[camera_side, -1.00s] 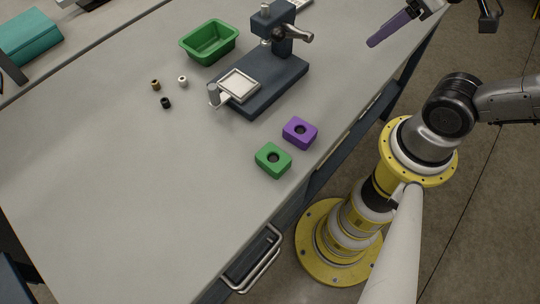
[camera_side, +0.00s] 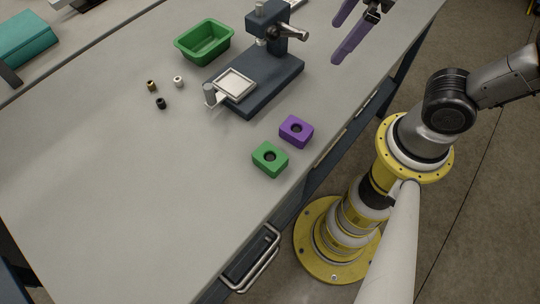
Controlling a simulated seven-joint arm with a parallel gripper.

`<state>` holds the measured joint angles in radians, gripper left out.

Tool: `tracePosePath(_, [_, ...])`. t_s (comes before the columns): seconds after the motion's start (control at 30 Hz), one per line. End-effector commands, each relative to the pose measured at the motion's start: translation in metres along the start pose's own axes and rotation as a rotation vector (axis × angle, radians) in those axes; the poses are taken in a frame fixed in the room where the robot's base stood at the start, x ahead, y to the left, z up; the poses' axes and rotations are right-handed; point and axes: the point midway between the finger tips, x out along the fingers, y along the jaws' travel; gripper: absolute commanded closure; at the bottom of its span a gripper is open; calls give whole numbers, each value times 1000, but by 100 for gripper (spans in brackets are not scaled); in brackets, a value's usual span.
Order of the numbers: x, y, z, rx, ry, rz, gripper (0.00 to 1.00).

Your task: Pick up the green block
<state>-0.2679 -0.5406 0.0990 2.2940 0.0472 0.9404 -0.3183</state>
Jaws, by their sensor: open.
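The green block (camera_side: 271,168) lies flat on the grey table near its right edge. It has a round dark hole in its top. My gripper (camera_side: 335,44) is at the upper right of the picture, with two long purple fingers spread apart and nothing between them. It is above the table's right side, well away from the green block and apart from it. The whole top of the green block shows.
A purple block (camera_side: 296,130) with a hole sits just behind and right of the green block. A dark press fixture (camera_side: 275,80) with a white tray stands further back. A green bin (camera_side: 190,55) and several small bushings (camera_side: 160,103) are to its left. The table's left front is clear.

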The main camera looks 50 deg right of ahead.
Motion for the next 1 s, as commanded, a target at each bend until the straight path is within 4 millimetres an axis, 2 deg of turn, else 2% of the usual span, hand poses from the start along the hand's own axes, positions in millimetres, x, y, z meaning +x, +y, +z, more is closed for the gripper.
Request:
tracePosePath(0.03, [9,-17,-18,-150,-37,-52,0])
tracePosePath(0.1, [20,-40,-38,-342,-71,-112,0])
tracePosePath(0.2, [34,-73,-57,-580,-107,-186,0])
tracePosePath(0.3, [45,-102,-69,-763,-131,-244,0])
tracePosePath(0.4, [53,-122,-74,-881,-144,-280,0])
tracePosePath(0.57, [64,-134,-74,-944,-152,-301,0])
tracePosePath(0.9, [121,-144,-58,-941,-154,-301,0])
tracePosePath(1.0, [132,-146,-55,-940,-152,-299,0])
